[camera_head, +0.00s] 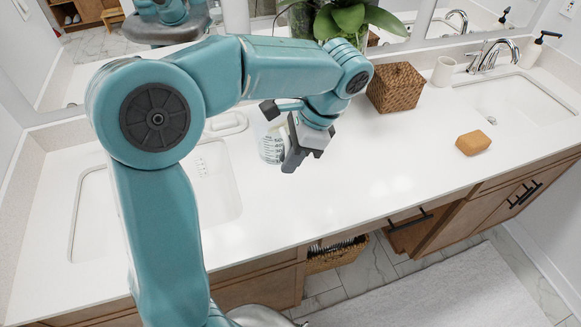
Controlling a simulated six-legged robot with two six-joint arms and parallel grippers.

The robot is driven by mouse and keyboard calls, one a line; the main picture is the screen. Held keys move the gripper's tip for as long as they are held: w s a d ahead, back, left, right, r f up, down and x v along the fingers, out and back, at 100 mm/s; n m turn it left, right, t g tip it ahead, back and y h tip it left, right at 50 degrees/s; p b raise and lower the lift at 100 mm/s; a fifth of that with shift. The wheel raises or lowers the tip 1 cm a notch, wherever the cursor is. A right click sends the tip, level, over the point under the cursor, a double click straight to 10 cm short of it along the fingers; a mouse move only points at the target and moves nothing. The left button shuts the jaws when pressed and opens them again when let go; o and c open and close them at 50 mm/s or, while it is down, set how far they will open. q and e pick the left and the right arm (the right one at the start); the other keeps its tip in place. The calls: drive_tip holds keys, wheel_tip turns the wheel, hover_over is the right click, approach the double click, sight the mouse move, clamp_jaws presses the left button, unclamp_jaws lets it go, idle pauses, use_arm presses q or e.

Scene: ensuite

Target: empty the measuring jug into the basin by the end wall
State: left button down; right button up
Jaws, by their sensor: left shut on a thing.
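The measuring jug (270,150) is clear with green markings. My left gripper (283,135) is shut on it over the middle of the counter, and the gripper partly hides it. The jug looks about upright; I cannot tell whether its base touches the counter or what is inside. One white basin (222,180) is set in the counter at the left, largely hidden behind my left arm. Another white basin (515,97) is at the far right, near the right wall, with a chrome tap (492,55) behind it. My right gripper is not in view.
A woven box (396,88), a white cup (443,71) and a leafy plant (345,20) stand along the back, before the mirror. An orange-brown sponge or soap (473,143) lies before the right basin. A dark-topped dispenser (535,48) stands beyond it. The front middle counter (375,185) is clear.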

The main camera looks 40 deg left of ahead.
sight(290, 143)
use_arm(q)
drive_tip(key=shift+r, duration=2)
drive_tip(key=shift+a, duration=0.1)
